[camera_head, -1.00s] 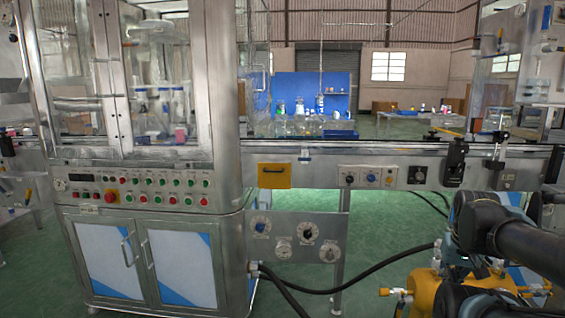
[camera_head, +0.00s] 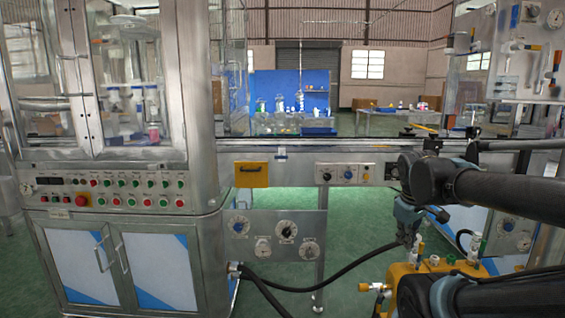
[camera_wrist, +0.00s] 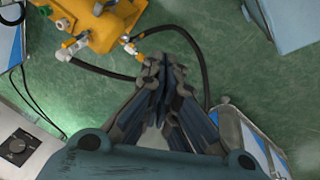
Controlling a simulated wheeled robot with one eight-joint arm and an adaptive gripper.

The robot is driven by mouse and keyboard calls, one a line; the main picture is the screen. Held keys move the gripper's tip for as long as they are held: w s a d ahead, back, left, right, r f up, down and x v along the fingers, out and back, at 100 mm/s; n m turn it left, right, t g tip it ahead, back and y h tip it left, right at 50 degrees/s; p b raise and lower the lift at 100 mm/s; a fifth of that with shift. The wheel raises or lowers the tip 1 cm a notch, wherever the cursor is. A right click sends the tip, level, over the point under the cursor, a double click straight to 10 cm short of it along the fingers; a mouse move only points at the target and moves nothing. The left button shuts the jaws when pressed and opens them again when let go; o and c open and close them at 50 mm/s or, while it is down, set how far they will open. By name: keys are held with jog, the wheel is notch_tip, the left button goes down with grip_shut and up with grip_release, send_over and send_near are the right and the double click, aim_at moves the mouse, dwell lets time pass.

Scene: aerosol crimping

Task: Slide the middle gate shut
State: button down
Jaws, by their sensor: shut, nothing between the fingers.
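My gripper (camera_head: 406,238) hangs below my arm at the right in the head view, in front of the conveyor line and above a yellow valve block. In the wrist view my gripper (camera_wrist: 162,68) is shut and empty over the green floor. A yellow panel with a dark handle (camera_head: 251,174) sits on the conveyor's front face, left of my gripper and apart from it. I cannot tell whether this panel is the middle gate. My arm hides part of the conveyor at the right.
The yellow valve block (camera_head: 440,268) stands close below my gripper; it also shows in the wrist view (camera_wrist: 105,25). A steel cabinet (camera_head: 120,255) with buttons stands left. Dials (camera_head: 286,229) sit below the conveyor (camera_head: 330,153). Black hoses (camera_head: 345,262) cross the floor.

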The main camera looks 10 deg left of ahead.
jog(key=w+a+r+n+t, duration=0.2)
jog(key=w+a+r+n, duration=0.4)
jog(key=a+n, duration=0.2)
jog(key=w+a+r+n+t, duration=0.1)
jog(key=w+a+r+n, duration=0.6)
jog(key=a+n, duration=0.2)
jog(key=a+r+n+t+y, duration=0.1)
jog(key=a+r+n, duration=0.3)
jog(key=a+n, duration=0.55)
jog(key=a+r+n+t+y, duration=0.2)
jog(key=a+r+n, duration=0.25)
jog(key=a, duration=0.95)
jog(key=w+r+x, duration=0.1)
jog(key=x, duration=1.2)
jog(key=shift+w+a+r, duration=0.15)
jog(key=shift+w+a, duration=0.15)
jog(key=shift+w, duration=0.15)
jog(key=shift+w, duration=0.1)
